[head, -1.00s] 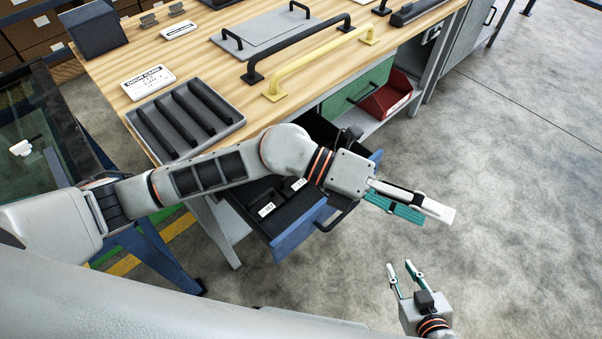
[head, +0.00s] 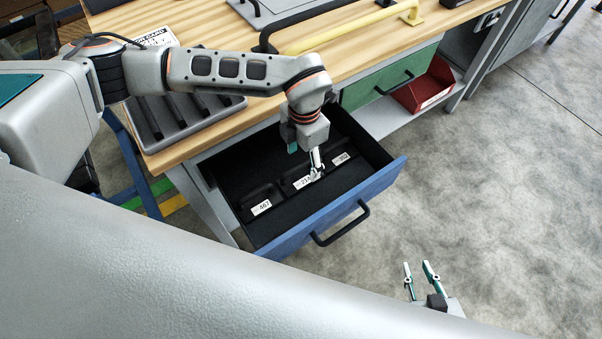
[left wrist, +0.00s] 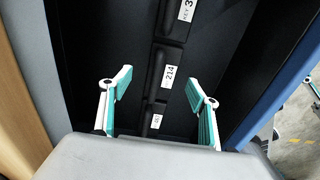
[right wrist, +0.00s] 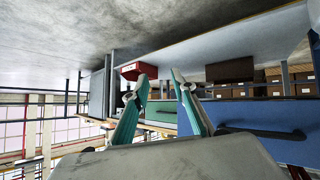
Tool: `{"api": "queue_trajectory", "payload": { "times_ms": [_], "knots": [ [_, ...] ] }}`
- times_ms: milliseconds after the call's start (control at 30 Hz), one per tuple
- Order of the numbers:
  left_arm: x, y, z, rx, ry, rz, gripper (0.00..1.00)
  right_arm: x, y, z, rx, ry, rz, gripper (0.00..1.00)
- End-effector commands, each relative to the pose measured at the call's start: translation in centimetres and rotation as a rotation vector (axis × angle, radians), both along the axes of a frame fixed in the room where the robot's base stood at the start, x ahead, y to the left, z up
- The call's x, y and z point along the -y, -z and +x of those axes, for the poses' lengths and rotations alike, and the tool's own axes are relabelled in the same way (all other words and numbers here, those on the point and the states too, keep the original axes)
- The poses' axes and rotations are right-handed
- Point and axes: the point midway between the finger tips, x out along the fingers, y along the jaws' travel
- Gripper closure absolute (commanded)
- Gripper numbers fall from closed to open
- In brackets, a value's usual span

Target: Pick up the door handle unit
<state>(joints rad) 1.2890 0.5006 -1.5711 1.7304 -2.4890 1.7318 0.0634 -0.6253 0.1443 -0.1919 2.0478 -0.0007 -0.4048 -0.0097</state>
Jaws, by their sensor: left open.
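Several black units with white number labels lie in a row in the open blue-fronted drawer (head: 335,222). The middle one (left wrist: 156,72), labelled 214, lies between the spread fingers of my left gripper (left wrist: 160,86) in the left wrist view. I cannot tell which unit is the door handle unit. My left gripper (head: 316,170) points down into the drawer, open and empty. It partly hides the middle label in the head view. My right gripper (head: 420,276) is open and empty, low over the floor to the right of the drawer.
The wooden bench top (head: 220,125) has a grey tray (head: 165,122) with dark bars, and black and yellow handles (head: 350,28). A green drawer (head: 385,80) and a red bin (head: 425,88) are to the right. The floor at right is clear.

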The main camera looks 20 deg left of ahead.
Motion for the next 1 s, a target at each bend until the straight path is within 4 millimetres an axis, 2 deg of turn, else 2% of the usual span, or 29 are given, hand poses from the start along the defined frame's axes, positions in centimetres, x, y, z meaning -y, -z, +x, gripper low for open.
{"api": "queue_trajectory", "payload": {
  "times_ms": [167, 400, 667, 800, 867, 1000],
  "knots": [
    [0.2, 1.6, -0.3, -0.003, 0.001, -0.003, 0.39, -0.1, 0.8, -0.5, -0.014, 0.000, -0.001, 0.74],
    [0.4, 5.1, -0.6, -0.007, 0.000, -0.002, 0.39, 0.0, 1.1, -0.1, -0.008, 0.000, -0.005, 0.74],
    [0.4, 5.3, -0.5, 0.000, 0.001, -0.003, 0.39, 0.1, 0.5, 0.4, 0.006, 0.001, -0.007, 0.74],
    [0.4, 5.3, -0.5, 0.000, 0.001, -0.004, 0.73, 0.1, 0.6, 0.4, 0.004, 0.001, -0.008, 0.74],
    [0.4, 5.3, -0.5, 0.000, 0.001, -0.004, 0.86, 0.1, 0.7, 0.3, 0.003, 0.001, -0.008, 0.74],
    [0.4, 5.3, -0.5, 0.000, 0.001, -0.004, 0.86, 0.1, 0.8, 0.2, 0.001, 0.001, -0.007, 0.74]
  ]
}}
